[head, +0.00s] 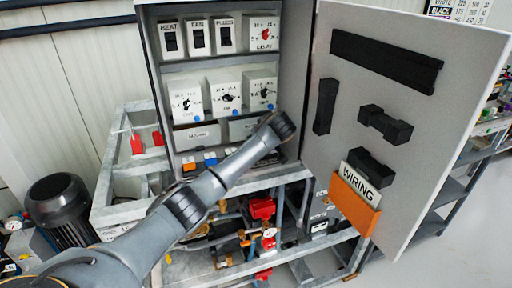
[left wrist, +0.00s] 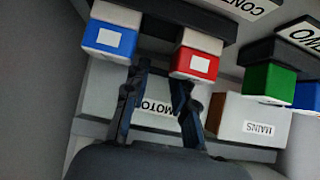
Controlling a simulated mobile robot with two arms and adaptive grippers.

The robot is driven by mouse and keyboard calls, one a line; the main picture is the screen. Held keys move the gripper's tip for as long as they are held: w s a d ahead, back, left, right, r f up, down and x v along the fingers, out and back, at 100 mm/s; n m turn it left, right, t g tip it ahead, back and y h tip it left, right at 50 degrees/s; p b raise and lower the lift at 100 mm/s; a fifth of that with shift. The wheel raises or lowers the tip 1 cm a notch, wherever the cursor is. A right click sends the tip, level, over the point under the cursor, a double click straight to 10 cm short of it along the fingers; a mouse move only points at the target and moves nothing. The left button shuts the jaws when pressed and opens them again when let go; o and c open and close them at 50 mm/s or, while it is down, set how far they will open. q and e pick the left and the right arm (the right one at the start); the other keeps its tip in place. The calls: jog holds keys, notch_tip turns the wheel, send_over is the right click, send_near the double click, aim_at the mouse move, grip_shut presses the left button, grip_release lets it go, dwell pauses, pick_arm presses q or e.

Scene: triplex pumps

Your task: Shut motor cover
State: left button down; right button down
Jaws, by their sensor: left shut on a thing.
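The light grey motor cover (left wrist: 103,92), with an upside-down label that reads MOTOR, is in the left wrist view. My left gripper (left wrist: 158,75) has its two fingers at this cover, one on each side of the label, and is shut on it. The exact contact is hard to see. In the head view a grey panel that seems to be the same cover (head: 238,129) is partly hidden behind my left arm, and the left gripper itself is hidden there. My right gripper is in neither view.
A MAINS cover (left wrist: 250,117) sits beside the motor cover. Blue (left wrist: 110,38) and red (left wrist: 194,63) blocks are close to the fingertips. The cabinet door (head: 290,215) stands open at right. Pump frames and pipes (head: 262,208) are below.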

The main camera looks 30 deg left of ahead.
pick_arm(q)
jog(key=shift+a+f, duration=0.1)
jog(key=shift+f, duration=0.2)
jog(key=shift+w+a+y+b, duration=0.1)
jog(key=shift+y+b, duration=0.2)
jog(key=shift+b, duration=0.15)
jog(key=shift+t, duration=0.3)
jog(key=shift+w+a+r, duration=0.1)
jog(key=shift+r, duration=0.05)
jog(key=c, duration=1.1)
grip_release()
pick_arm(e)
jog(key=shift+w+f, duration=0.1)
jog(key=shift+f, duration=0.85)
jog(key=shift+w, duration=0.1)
pick_arm(q)
jog(key=v, duration=1.1)
jog(key=shift+s+d, duration=0.3)
jog(key=shift+d, duration=0.05)
